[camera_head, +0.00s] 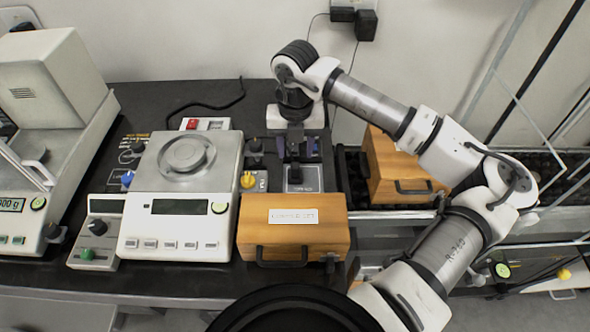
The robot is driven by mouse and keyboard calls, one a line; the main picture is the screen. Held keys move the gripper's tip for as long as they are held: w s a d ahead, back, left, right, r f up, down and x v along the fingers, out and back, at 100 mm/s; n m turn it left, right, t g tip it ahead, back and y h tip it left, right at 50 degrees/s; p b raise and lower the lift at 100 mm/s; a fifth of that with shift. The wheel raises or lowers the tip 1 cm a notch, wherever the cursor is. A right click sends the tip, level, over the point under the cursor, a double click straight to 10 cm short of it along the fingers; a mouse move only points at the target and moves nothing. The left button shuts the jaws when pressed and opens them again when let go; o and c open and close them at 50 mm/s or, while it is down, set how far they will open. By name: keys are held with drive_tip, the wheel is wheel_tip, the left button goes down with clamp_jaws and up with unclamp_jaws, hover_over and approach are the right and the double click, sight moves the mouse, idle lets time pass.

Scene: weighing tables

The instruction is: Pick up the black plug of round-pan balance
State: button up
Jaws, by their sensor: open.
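The round-pan balance (180,205) stands on the dark table left of centre, its round metal pan on top. A black cord (212,106) lies on the table behind it. A small black plug-like piece (255,150) stands just right of the balance; I cannot tell whether it is this balance's plug. Another black plug (366,25) is at the wall outlet, with thin cords hanging below. My gripper (295,153) points down right of the balance, above small dark and blue parts. It is open; its fingers are small and dark, and I see nothing held.
A wooden box (293,228) with a label stands in front of my gripper. A second wooden box (400,168) is at the right. A larger balance (45,130) stands at the left. A red-switched unit (205,124) sits behind the round-pan balance.

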sight(295, 165)
drive_tip(key=shift+s+a+f+p, duration=0.1)
drive_tip(key=shift+f+p, duration=0.55)
drive_tip(key=shift+f, duration=0.95)
drive_tip(key=shift+s+f+p, duration=0.1)
drive_tip(key=shift+f+p, duration=0.5)
drive_tip(key=shift+f, duration=1)
clamp_jaws()
drive_tip(key=shift+r, duration=0.1)
